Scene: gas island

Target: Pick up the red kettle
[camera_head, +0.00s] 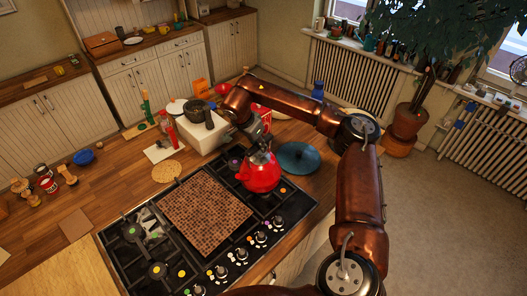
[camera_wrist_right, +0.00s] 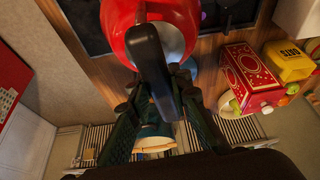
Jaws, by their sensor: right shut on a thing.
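The red kettle (camera_head: 260,173) is upright over the back right part of the black gas stove (camera_head: 284,215). I cannot tell whether its base touches the stove. My right gripper (camera_head: 256,142) comes from above and is shut on the kettle's black handle. In the right wrist view the red kettle (camera_wrist_right: 180,14) fills the top, with its black handle (camera_wrist_right: 152,55) running between the fingers of my right gripper (camera_wrist_right: 158,100). My arm hides part of the counter behind the kettle. My left gripper is not in view.
A blue-green round lid (camera_head: 298,157) lies right of the kettle. A brown mosaic board (camera_head: 205,212) covers the stove's middle. A white block with a dark pot (camera_head: 198,112) stands behind. A red box (camera_wrist_right: 250,78) and a yellow box (camera_wrist_right: 288,62) show in the wrist view.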

